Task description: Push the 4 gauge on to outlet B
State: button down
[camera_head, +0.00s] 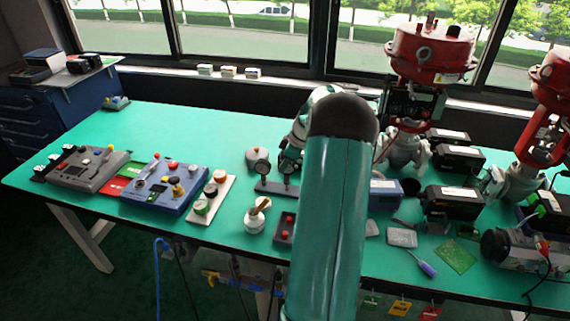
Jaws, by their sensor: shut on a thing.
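A dark manifold block (272,187) lies on the green bench left of my arm. A small round gauge (262,168) stands on its left part. A second small round gauge (287,169) is at its right part, just under my gripper (290,157). My gripper is small and partly hidden by my own arm; it appears shut on this second gauge. Whether that gauge is fully seated on the block cannot be told. The gauge numbers and outlet letters are too small to read.
A grey round part (256,155) stands behind the block. A white tray (212,199) and blue control box (162,187) are left. Red-topped valves (432,52) stand right.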

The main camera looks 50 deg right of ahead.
jog(key=shift+r, duration=0.1)
jog(key=shift+r, duration=1.9)
